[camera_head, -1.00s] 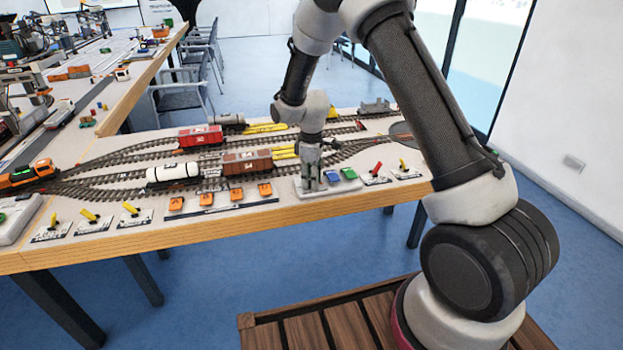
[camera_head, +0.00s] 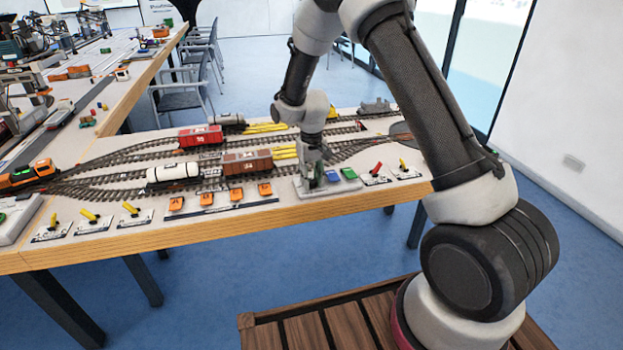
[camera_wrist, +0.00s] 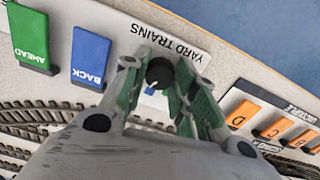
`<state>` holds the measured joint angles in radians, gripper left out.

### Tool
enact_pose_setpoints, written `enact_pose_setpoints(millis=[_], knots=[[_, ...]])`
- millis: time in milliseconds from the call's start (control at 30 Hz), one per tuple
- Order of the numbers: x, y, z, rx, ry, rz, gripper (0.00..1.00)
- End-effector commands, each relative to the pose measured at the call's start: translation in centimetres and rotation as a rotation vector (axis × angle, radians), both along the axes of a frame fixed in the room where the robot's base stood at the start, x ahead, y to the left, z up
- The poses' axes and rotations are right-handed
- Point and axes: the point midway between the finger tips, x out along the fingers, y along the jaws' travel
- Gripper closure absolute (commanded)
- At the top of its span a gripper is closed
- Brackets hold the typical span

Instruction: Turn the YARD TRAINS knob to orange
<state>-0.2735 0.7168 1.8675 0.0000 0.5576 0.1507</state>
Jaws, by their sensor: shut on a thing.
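The YARD TRAINS knob (camera_wrist: 160,73) is a round black knob with a white pointer mark, below the YARD TRAINS label (camera_wrist: 168,42) in the wrist view. My gripper (camera_wrist: 158,82) has its green fingers on both sides of the knob and is shut on it. A small blue mark shows beside the knob between the fingers; other colour marks around it are hidden. In the head view my gripper (camera_head: 314,178) is down at the control plate (camera_head: 330,189), and the knob is hidden there.
The blue BACK button (camera_wrist: 90,59) and green AHEAD button (camera_wrist: 30,38) sit beside the knob. Orange UNCOUPLE buttons (camera_wrist: 243,114) lie on the other side. A brown wagon (camera_head: 247,163) and tracks stand close behind my gripper.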

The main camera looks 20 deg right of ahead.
Motion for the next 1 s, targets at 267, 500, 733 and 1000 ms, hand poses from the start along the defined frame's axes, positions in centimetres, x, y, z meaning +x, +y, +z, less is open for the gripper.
enact_pose_setpoints(millis=[267, 500, 733, 1000], knots=[[0.09, 0.01, 0.07, 0.0, -0.002, -0.26, 0.96], [0.1, 0.01, 0.07, 0.001, -0.002, -0.488, 0.96], [0.1, 0.01, 0.07, 0.001, -0.003, -0.687, 0.96], [0.11, 0.01, 0.08, 0.001, -0.003, -0.854, 0.96]])
